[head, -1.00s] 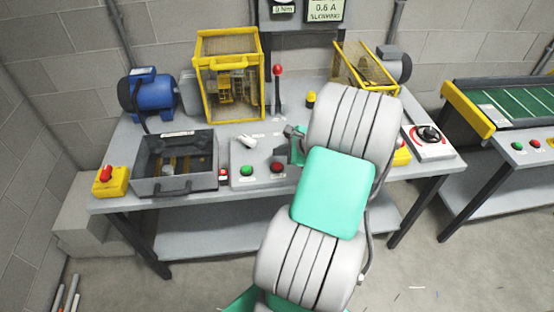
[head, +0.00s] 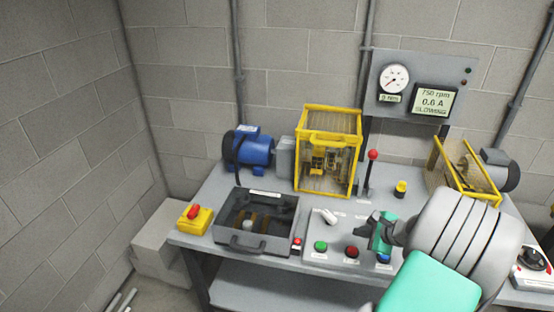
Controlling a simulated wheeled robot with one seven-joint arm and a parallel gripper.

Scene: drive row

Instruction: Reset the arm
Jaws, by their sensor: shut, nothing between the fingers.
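My arm reaches in from the lower right over the workbench (head: 210,242). My gripper (head: 362,229), dark with a teal body behind it, is shut and empty just above the grey control panel. The panel (head: 325,248) carries a white lever switch (head: 326,215), a green button (head: 320,246), a red button (head: 351,251) and a blue button (head: 383,258). The gripper is close behind the red button; I cannot tell whether it touches the panel. My arm hides the bench's right part.
A blue motor (head: 249,148), a yellow guard cage (head: 328,150) and a red-knobbed lever (head: 372,170) stand at the back. A grey open tray (head: 247,244) and yellow emergency stop (head: 195,219) are at left. The wall display (head: 435,100) reads 750 rpm, 0.6 A, SLOWING.

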